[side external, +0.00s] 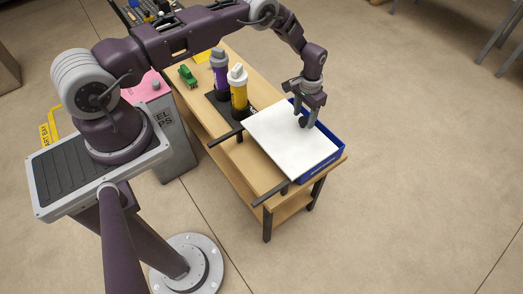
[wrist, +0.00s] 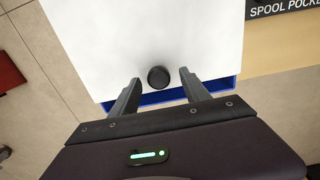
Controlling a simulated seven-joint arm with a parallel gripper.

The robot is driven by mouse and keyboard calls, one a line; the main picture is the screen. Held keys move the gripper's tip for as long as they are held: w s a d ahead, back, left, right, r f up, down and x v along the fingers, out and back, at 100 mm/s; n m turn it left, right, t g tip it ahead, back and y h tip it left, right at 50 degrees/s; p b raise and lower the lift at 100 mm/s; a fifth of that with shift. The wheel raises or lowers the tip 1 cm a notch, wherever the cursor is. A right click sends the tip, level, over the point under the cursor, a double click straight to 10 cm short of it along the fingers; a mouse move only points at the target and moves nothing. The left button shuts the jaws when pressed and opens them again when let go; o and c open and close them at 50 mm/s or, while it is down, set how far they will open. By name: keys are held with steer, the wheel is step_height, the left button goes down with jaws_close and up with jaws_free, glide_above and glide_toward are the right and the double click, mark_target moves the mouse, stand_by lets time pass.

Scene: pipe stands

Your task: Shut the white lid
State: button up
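The white lid (side external: 283,137) lies flat or nearly flat over a blue box (side external: 329,162) at the near right end of the bench. Blue shows along the lid's right and far edges; I cannot tell whether the lid is fully seated. In the wrist view, the white lid (wrist: 105,45) has a round black knob (wrist: 158,77) near its edge, with a strip of the blue box (wrist: 165,96) beyond it. My gripper (side external: 304,122) is over the lid's far right part. In the wrist view, my gripper (wrist: 160,80) is open, its fingertips either side of the knob with gaps.
A yellow cylinder (side external: 239,92) and a purple cylinder (side external: 220,76) stand upright on the bench left of the lid. A green toy (side external: 187,75) lies farther back. Dark bars (side external: 226,137) stick out from the bench's near side.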

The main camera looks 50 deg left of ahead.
steer(key=shift+d+r, duration=0.1)
steer(key=shift+r, duration=3.45)
